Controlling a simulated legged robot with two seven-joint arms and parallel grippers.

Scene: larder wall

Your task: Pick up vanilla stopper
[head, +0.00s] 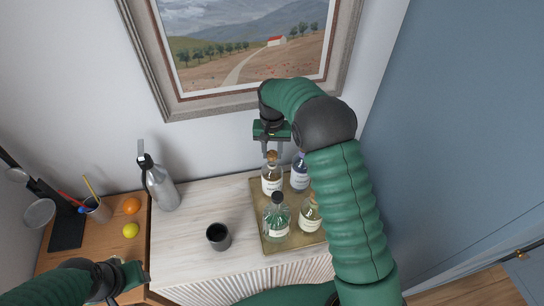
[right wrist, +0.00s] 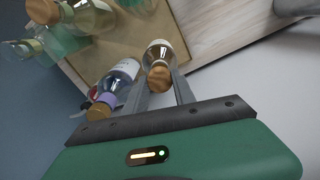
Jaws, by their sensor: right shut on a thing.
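My right gripper (head: 271,148) reaches down from above and is shut on the round wooden stopper (head: 271,157) of the back left bottle (head: 271,182). In the right wrist view, the fingers of the right gripper (right wrist: 166,90) are on both sides of the wooden stopper (right wrist: 159,77), with the clear bottle (right wrist: 160,50) beyond it. The stopper appears seated in the bottle's neck. The bottle's label is too small to read, so I cannot tell whether it is vanilla. My left gripper (head: 136,274) is at the lower left, away from the bottles; its jaws are unclear.
A green bottle (head: 277,222) and another bottle (head: 310,217) stand in front on the brass tray (head: 258,208). A dark cup (head: 218,237) and grey siphon (head: 161,188) stand left. A framed painting (head: 190,103) hangs behind.

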